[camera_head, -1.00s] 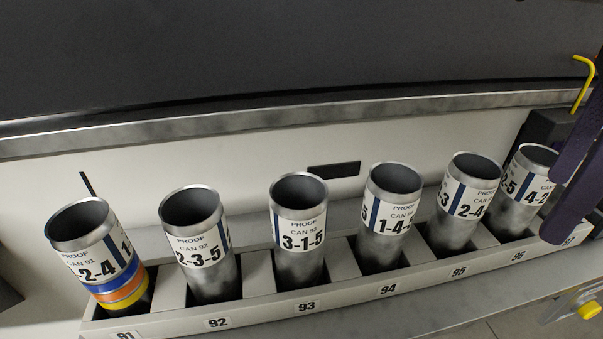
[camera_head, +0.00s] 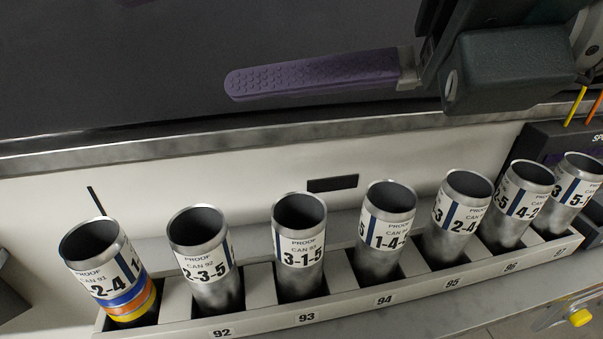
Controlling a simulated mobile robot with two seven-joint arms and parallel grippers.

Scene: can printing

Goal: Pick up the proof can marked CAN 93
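The proof can marked CAN 93 (camera_head: 299,250) stands in the slot labelled 93 of the white rack. It is a bare metal tube with an open top and a white label reading 3-1-5. My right gripper (camera_head: 236,84) comes in from the upper right, with a purple textured finger pointing left. In the picture it lies above CAN 93, apart from it. Only one finger shows clearly, so its opening cannot be told. My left gripper is not in view.
CAN 92 (camera_head: 205,262) and the can in slot 94 (camera_head: 384,232) stand on either side. CAN 91 (camera_head: 110,272) has coloured bands. More cans fill the rack (camera_head: 262,322) to the right. A metal-edged dark panel (camera_head: 150,131) runs behind.

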